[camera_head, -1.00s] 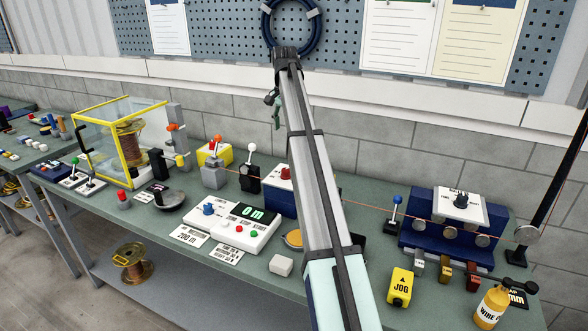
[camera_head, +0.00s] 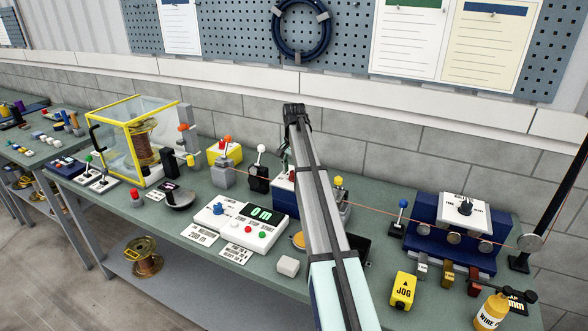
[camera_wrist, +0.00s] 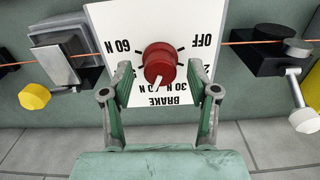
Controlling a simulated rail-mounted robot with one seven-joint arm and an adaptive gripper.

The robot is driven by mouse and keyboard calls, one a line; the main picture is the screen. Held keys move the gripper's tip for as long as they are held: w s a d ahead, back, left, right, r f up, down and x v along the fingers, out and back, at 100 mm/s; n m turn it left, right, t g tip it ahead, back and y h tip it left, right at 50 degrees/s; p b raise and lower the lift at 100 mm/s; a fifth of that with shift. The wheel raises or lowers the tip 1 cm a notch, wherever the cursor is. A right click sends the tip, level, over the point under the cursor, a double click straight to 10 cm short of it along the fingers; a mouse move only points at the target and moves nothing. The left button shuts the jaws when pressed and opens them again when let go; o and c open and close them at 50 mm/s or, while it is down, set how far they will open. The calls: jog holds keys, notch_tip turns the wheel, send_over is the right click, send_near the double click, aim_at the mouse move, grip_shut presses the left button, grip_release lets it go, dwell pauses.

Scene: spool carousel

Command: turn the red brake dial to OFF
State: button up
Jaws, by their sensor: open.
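The red brake dial (camera_wrist: 159,62) sits on a white plate (camera_wrist: 110,22) in the wrist view, where the printing appears upside down. OFF is printed at the plate's right and 60 N at its left. The dial's white pointer mark faces the bottom of the picture, by the 30 N and 10 N lettering, away from OFF. My gripper (camera_wrist: 160,74) is open, with one green finger on each side of the dial; I cannot tell whether either touches it.
A wire (camera_wrist: 245,42) runs across both sides of the plate. A yellow-knobbed lever (camera_wrist: 35,96) and a white-knobbed lever (camera_wrist: 304,120) flank it. In the head view, a white counter console (camera_head: 240,228) stands left of my arm and a blue roller unit (camera_head: 460,232) right.

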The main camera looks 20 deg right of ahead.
jog(key=shift+f, duration=0.3)
grip_shut()
